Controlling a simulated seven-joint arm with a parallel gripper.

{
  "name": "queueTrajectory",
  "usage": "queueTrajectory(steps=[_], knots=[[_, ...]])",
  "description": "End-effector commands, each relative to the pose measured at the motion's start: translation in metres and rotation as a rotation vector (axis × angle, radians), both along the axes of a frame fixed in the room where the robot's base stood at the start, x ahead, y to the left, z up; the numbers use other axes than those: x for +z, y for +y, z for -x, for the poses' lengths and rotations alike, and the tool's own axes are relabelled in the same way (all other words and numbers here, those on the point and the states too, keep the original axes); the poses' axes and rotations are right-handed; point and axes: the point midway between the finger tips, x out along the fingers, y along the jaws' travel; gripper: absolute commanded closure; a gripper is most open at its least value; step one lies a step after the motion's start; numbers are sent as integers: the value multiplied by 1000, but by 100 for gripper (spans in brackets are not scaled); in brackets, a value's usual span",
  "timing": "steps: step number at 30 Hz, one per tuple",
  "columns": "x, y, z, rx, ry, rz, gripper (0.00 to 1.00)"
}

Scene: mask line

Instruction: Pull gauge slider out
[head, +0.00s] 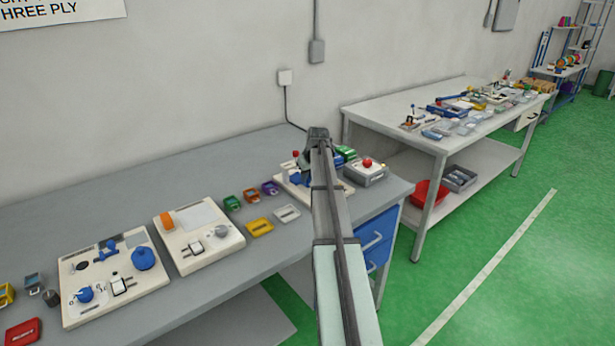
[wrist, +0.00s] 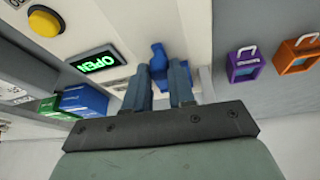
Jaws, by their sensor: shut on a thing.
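A small blue piece (wrist: 158,56), which looks like the gauge slider, stands on a cream panel (wrist: 198,30) in the wrist view. My gripper (wrist: 164,75) reaches onto it from below in the picture, its two grey fingers shut on the blue piece. The lower part of the piece is hidden between the fingers. In the head view my arm comes from the bottom and covers much of the panel (head: 284,181) at the right end of the near bench. Blue parts (head: 301,184) show just left of the arm; the fingertips are hidden there.
The panel carries a lit green OPEN sign (wrist: 97,62) and a yellow button (wrist: 45,22). A purple item (wrist: 244,62) and an orange item (wrist: 297,53) lie beside it.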

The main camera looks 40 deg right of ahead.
Motion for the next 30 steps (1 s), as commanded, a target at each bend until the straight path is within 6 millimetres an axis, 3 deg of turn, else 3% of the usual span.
queueTrajectory(steps=[13, 24, 25, 30], knots=[[-1, 1, 104, -3, 1, 4, 100], [0, -2, 113, -2, 7, 4, 100], [-1, -1, 114, -2, 8, 3, 73], [0, -1, 112, -1, 4, 2, 57]])
